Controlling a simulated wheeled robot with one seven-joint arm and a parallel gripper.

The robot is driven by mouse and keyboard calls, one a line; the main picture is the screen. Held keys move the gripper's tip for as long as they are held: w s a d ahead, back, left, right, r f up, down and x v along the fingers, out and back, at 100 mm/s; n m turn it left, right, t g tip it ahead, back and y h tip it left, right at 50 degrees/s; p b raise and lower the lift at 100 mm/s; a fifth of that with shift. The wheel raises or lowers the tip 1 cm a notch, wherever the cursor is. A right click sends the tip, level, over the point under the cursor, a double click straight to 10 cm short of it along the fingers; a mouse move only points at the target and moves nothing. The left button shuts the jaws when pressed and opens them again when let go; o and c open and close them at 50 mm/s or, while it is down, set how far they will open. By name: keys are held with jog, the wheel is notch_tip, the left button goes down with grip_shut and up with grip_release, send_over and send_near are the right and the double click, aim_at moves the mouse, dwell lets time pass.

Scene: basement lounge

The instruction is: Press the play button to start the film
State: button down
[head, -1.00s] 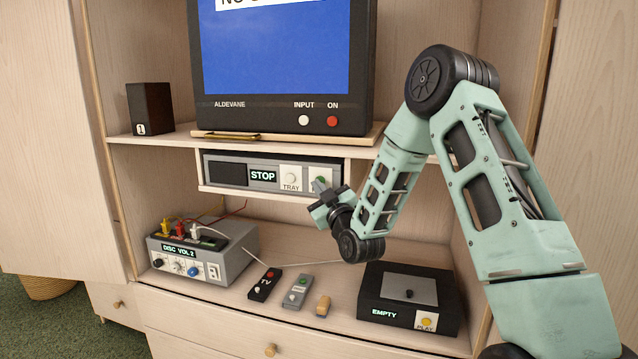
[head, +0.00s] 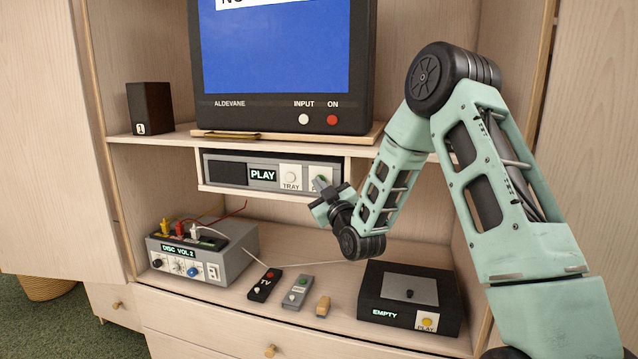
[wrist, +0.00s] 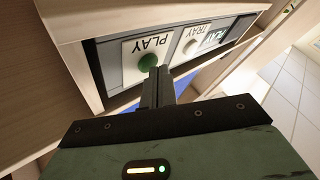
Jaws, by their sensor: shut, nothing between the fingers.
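The disc player (head: 228,170) sits in the slot under the TV shelf. Its display (head: 263,175) reads PLAY. A white button labelled TRAY (head: 291,177) is right of the display. The green play button (wrist: 148,62) shows in the wrist view on a white plate lettered PLAY. My gripper (head: 320,185) is shut and empty, its fingertips at the play button; in the wrist view the shut fingers (wrist: 157,75) reach its edge, and I cannot tell whether they touch. In the head view my gripper covers most of that button.
The TV (head: 280,60) above shows a blue screen with partly cut-off text. Below stand a grey switch box (head: 215,262) reading DISC VOL 2, two remotes (head: 265,284), a small wooden piece (head: 323,306) and a black deck (head: 380,285) reading EMPTY with its own yellow PLAY button.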

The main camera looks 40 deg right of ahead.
jog(key=shift+s+a, duration=0.15)
jog(key=shift+a, duration=0.05)
jog(key=s+a+b, duration=0.2)
jog(key=s+a, duration=0.1)
jog(key=a, duration=0.1)
jog(key=shift+s+a+b, duration=0.35)
jog(key=shift+a+b, duration=0.05)
dwell(0.8)
jog(key=s+a+f+n+g+y+p, duration=0.1)
jog(key=a+g+y+p, duration=0.15)
jog(key=a, duration=0.45)
jog(key=a+f+n+g+y+p, duration=0.1)
jog(key=a+g+y, duration=0.2)
jog(key=a, duration=0.4)
jog(key=s+a+f+g+y+p, duration=0.2)
jog(key=s+a+g, duration=0.4)
jog(key=s+a, duration=0.35)
jog(key=s+a+r+n+g+h+p, duration=0.1)
jog(key=s+a+g+h+p, duration=0.2)
jog(key=s+g, duration=0.6)
jog(key=s, duration=1.7)
jog(key=shift+a+r+n+g+p, duration=0.2)
jog(key=shift+n+g+p, duration=0.15)
jog(key=shift+n, duration=0.05)
